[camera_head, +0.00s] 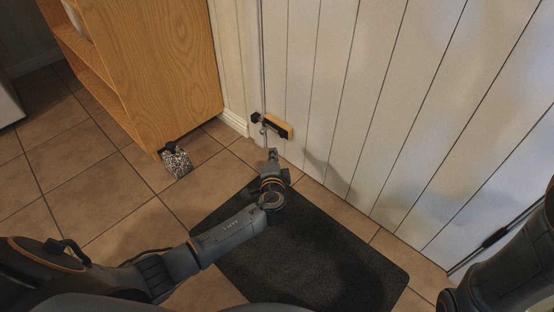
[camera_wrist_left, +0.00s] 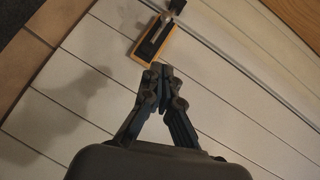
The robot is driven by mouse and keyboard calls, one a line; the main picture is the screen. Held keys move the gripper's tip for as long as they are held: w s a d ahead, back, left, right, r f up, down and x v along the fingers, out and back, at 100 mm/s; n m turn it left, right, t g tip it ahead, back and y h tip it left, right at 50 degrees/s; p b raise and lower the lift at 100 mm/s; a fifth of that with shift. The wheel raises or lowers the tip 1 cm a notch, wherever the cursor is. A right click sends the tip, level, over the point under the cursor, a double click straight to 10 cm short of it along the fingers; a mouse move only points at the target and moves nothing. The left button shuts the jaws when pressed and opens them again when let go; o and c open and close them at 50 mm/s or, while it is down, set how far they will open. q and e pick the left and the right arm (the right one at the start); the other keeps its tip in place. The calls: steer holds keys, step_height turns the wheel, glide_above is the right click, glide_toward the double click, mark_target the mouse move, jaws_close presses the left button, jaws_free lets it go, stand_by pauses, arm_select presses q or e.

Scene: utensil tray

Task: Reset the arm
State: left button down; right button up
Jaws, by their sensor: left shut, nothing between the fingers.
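My left arm (camera_head: 228,237) reaches in from the lower left, out over the dark floor mat. My left gripper (camera_head: 272,154) is at its far end, in front of the white plank door. In the left wrist view the fingers (camera_wrist_left: 158,70) are together at the tips, with nothing between them. Part of my right arm (camera_head: 510,265) shows at the lower right edge; its gripper is out of view.
A wooden block with a black strip (camera_head: 277,126) is by the door edge, just beyond my left gripper; it also shows in the wrist view (camera_wrist_left: 153,38). A wooden cabinet (camera_head: 160,60) stands at the upper left. A mat (camera_head: 320,255) lies on tiles.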

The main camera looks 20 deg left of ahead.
arm_select(q)
steer(key=shift+s+d, duration=0.1)
steer(key=shift+s, duration=0.2)
stand_by(0.4)
